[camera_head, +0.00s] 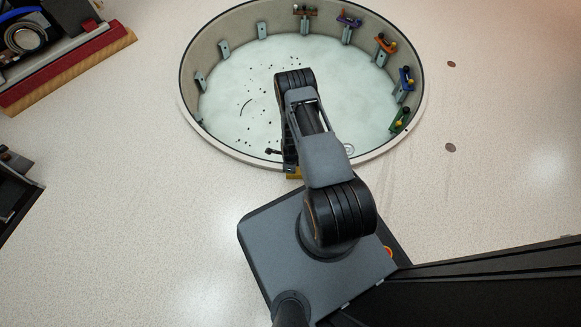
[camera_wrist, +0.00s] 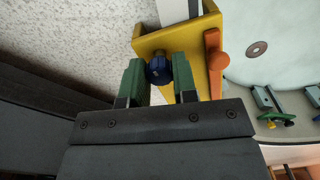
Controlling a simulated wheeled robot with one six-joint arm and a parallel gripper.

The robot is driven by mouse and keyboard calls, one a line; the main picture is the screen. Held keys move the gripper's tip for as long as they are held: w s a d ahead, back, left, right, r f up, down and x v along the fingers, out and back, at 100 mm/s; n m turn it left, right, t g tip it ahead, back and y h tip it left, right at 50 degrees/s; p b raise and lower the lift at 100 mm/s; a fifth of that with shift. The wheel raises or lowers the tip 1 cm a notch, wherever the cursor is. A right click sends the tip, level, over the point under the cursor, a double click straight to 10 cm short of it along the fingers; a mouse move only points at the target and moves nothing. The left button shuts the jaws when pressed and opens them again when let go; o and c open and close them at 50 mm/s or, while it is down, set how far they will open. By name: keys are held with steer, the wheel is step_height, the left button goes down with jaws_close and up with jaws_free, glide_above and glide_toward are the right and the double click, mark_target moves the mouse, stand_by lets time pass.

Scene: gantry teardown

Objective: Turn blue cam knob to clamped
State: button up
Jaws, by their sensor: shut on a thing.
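The blue cam knob (camera_wrist: 158,71) shows in the wrist view, on a yellow bracket (camera_wrist: 180,43) beside an orange bar (camera_wrist: 215,65). My gripper (camera_wrist: 157,75) has its two green fingers on either side of the knob and is shut on it. The fingers hide parts of the knob's sides, and I cannot read its turn position. In the head view, a bit of the yellow bracket (camera_head: 294,173) shows at the near rim of the round pit; my arm hides the knob there.
The round pit (camera_head: 190,103) has a pale floor with dark bits scattered on it. Coloured clamps, such as a blue one (camera_head: 405,80) and a green one (camera_head: 400,120), line its right wall. A red and wooden bench (camera_head: 75,65) stands at upper left.

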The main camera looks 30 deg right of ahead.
steer(key=shift+m, duration=0.6)
steer(key=o, duration=0.9)
step_height(320, 180, up, 14)
steer(key=p, duration=0.7)
steer(key=shift+f, duration=0.1)
